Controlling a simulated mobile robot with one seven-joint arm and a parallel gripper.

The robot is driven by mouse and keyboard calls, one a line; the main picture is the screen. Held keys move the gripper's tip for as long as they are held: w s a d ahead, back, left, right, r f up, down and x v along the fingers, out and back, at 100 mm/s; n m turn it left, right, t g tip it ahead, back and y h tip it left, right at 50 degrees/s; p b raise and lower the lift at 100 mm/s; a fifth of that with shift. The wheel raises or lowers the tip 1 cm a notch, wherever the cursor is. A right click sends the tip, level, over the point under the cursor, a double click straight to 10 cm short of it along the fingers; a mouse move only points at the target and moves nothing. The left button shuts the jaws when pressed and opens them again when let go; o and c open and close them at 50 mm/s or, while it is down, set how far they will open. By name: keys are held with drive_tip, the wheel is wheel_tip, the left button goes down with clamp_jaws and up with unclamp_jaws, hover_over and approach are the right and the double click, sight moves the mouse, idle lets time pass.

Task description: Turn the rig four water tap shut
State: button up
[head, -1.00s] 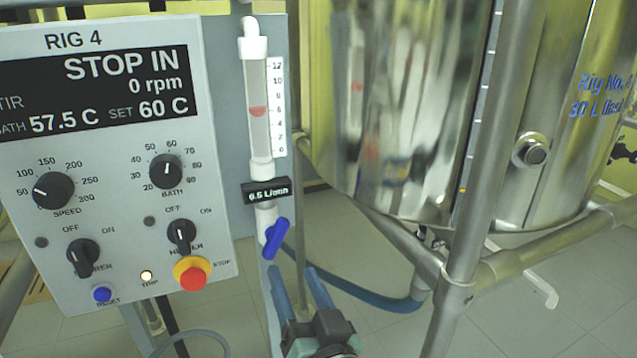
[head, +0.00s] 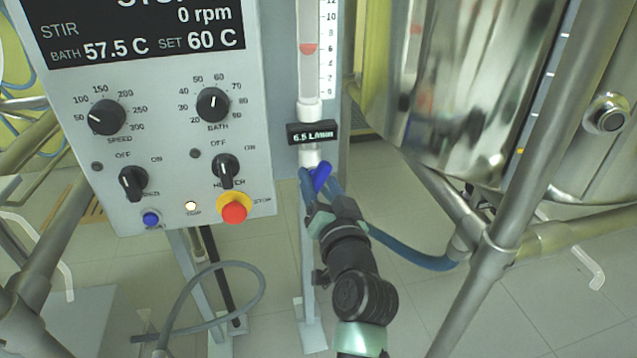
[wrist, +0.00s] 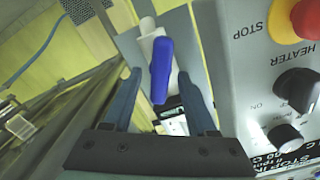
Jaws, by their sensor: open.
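The rig four water tap is a blue lever (head: 321,177) on the white pipe fitting below the flow tube (head: 309,60). The lever slants across the pipe line. The small display (head: 313,133) reads about 6.5 L/min, and the red float sits near 6. My gripper (head: 319,186) is at the tap, its two blue fingers open on either side of the lever. In the wrist view the lever (wrist: 161,72) lies between the open fingers (wrist: 159,84), with gaps visible on both sides. My gripper partly hides the lower fitting in the head view.
The Rig 4 control panel (head: 160,150) is close on the left, with knobs and a red stop button (head: 234,212). A steel vessel (head: 460,90) and frame pole (head: 515,190) stand right. A blue hose (head: 410,256) runs right from below the tap.

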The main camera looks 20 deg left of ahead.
drive_tip(key=shift+x, duration=0.75)
drive_tip(key=shift+c, duration=0.3)
clamp_jaws()
